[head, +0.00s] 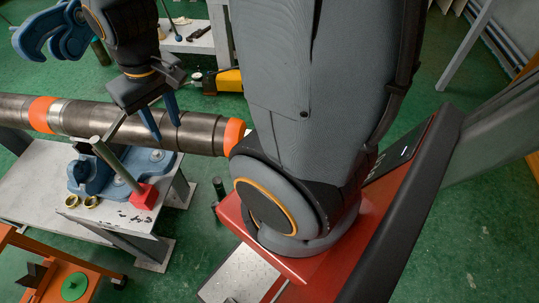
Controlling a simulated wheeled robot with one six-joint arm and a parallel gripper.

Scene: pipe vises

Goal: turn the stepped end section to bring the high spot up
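A steel pipe (90,119) lies horizontally across the left of the head view, with an orange band (41,114) around it. Its stepped end section (200,133) is at the right and finishes in an orange band (233,137). A blue vise (152,162) stands under the pipe on a grey bench. My gripper (165,131) points down at the stepped section from above. Its two blue fingers are spread apart with a gap between them and overlap the pipe in this view. I cannot tell whether they touch it. The high spot cannot be made out.
Two brass rings (81,202) lie on the bench (40,184). An orange cart (50,262) is at lower left. Another blue vise (57,35) is at upper left.

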